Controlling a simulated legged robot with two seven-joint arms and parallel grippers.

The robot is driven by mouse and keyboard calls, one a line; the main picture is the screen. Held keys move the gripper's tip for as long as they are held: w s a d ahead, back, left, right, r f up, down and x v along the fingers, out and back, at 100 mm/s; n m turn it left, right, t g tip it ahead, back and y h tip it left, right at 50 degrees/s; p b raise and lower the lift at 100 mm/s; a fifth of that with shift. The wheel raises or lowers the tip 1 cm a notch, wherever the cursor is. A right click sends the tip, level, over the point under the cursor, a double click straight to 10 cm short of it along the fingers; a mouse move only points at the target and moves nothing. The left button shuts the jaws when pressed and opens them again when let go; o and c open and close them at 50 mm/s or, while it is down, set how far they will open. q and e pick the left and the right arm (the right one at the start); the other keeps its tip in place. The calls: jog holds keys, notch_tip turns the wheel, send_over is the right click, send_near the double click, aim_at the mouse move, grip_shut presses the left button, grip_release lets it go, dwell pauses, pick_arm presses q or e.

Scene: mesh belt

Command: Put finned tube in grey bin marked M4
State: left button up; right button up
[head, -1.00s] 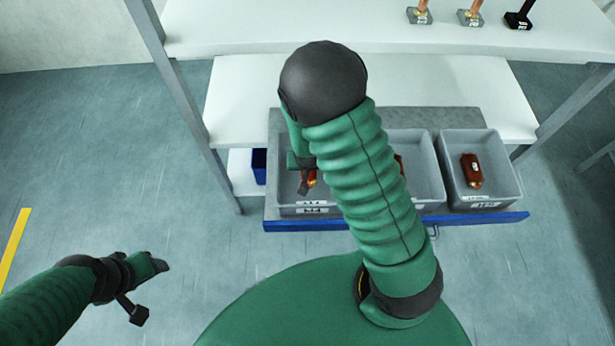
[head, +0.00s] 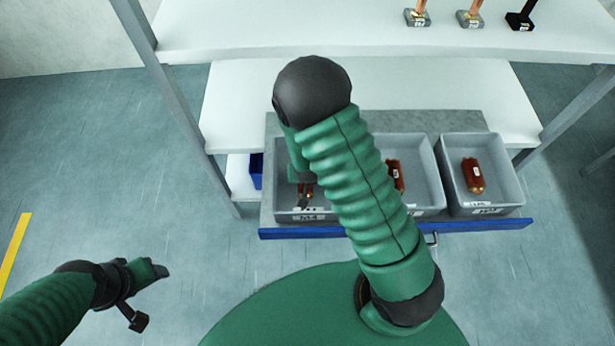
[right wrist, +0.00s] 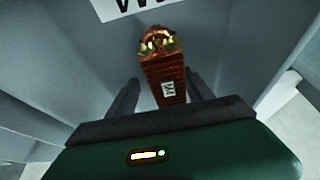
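A copper-brown finned tube (right wrist: 165,75) with a small white label lies in the left grey bin (head: 281,185). In the head view this finned tube (head: 309,188) is partly covered by my right gripper. My right gripper (right wrist: 163,88) is inside that bin, its two dark fingers apart, one on each side of the tube. I cannot see clear contact. The bin's front label (head: 309,217) is too small to read; a cropped label shows in the right wrist view. My left gripper (head: 150,297) is low at the left, away from the bins; its fingers are unclear.
The middle bin (head: 431,190) and right bin (head: 515,185) each hold a similar copper piece. The bins stand behind a blue front edge (head: 480,226), below white shelves (head: 420,80). A blue container (head: 256,170) is left of them. Several parts stand on the upper shelf.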

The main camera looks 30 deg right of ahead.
jog(key=shift+a+r, duration=0.15)
jog(key=shift+a, duration=0.2)
jog(key=shift+a+r+p, duration=0.1)
jog(key=shift+r+p, duration=0.2)
jog(key=shift+r, duration=0.05)
pick_arm(q)
jog(key=p+v, duration=0.3)
jog(key=v, duration=0.1)
jog(key=shift+w+a, duration=0.25)
jog(key=shift+w, duration=0.05)
pick_arm(e)
jog(key=s+a+r+n, duration=0.2)
jog(key=s+r, duration=0.1)
jog(key=r, duration=0.3)
jog(key=s+a+r+n+y, duration=0.1)
jog(key=s+a+r+n, duration=0.1)
jog(key=r, duration=0.4)
jog(key=s+a+r+n+g+y, duration=0.1)
jog(key=s+a+r+n, duration=0.1)
jog(key=r, duration=0.5)
jog(key=s+a, duration=0.1)
jog(key=s, duration=0.1)
jog(key=shift+s, duration=0.35)
